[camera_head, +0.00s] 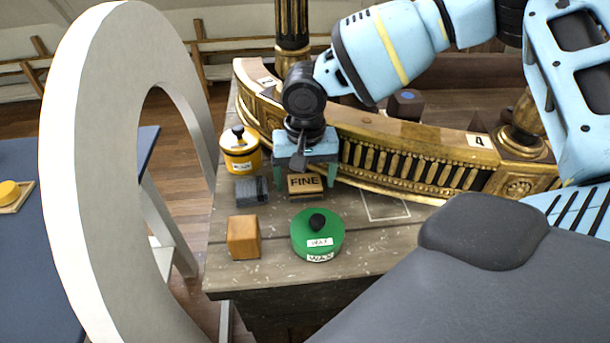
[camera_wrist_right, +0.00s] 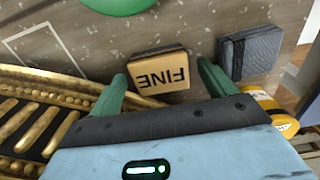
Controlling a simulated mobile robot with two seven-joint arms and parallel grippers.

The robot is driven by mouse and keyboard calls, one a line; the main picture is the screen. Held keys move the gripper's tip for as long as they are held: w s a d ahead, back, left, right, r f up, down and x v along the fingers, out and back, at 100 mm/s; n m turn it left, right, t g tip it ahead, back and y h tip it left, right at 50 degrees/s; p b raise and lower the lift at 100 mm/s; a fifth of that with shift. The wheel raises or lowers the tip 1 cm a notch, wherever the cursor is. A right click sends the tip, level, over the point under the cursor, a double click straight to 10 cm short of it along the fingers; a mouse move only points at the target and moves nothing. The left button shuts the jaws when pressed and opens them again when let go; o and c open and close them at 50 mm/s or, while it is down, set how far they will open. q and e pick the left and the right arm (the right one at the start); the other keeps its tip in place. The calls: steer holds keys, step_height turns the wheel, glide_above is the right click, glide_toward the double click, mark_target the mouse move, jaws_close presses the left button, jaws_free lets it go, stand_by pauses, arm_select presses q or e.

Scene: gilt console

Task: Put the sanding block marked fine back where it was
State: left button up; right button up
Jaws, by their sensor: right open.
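The sanding block marked FINE (camera_head: 305,185), tan with a dark base, lies on the grey wooden bench in front of the gilt console. It also shows in the right wrist view (camera_wrist_right: 158,72), its lettering upside down. My right gripper (camera_head: 304,178) comes down over it, its green fingers apart, one on each side of the block. In the right wrist view the fingertips (camera_wrist_right: 163,75) show gaps to the block; I cannot tell their exact height. A pale square outline (camera_head: 385,206) is drawn on the bench to the block's right and is empty. My left gripper is not in view.
A green WAX tin (camera_head: 318,243) and an orange-brown block (camera_head: 243,238) stand in front. A dark grey block (camera_head: 252,191) and yellow tin (camera_head: 240,158) are to the left. The gilt console (camera_head: 410,155) borders the back. A large pale ring (camera_head: 75,130) rises at left.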

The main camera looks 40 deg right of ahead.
mark_target(306, 182)
steer(key=shift+r, duration=0.1)
step_height(306, 182, up, 12)
stand_by(0.5)
steer(key=shift+d+r, duration=0.1)
